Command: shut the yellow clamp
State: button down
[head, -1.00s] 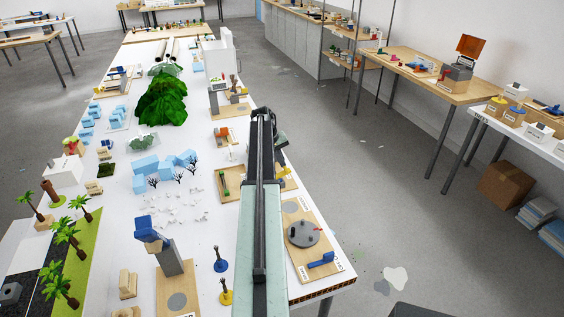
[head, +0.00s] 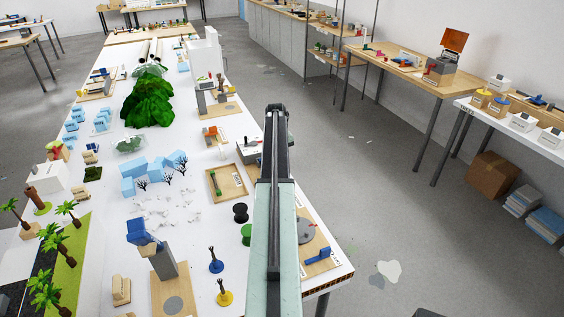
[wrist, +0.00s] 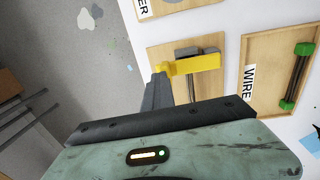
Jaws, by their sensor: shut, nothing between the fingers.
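The yellow clamp (wrist: 197,64) shows in the wrist view as a yellow bar with a grey part (wrist: 188,52) beside it, on a light wooden board (wrist: 156,57). My gripper (wrist: 158,84) is shut and empty. Its dark fingers reach up to the left end of the yellow bar; I cannot tell whether they touch it. The clamp's lower part is partly hidden by my gripper body. In the head view my arm covers the place where the clamp stands, so the clamp is not seen there.
A wooden tray labelled WIRE (wrist: 247,92), holding a green-ended rod (wrist: 297,76), lies right of the clamp in the wrist view. Another board (wrist: 176,5) is above it. The table edge and open grey floor (wrist: 70,60) are to the left.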

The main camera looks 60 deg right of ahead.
jog(key=shift+w+a+r+p, duration=0.1)
jog(key=shift+w+r+p, duration=0.15)
jog(key=shift+r+p, duration=0.15)
notch_tip(320, 180, up, 13)
jog(key=s+p, duration=0.1)
jog(key=p, duration=1.2)
jog(key=shift+d, duration=0.25)
jog(key=shift+w, duration=0.15)
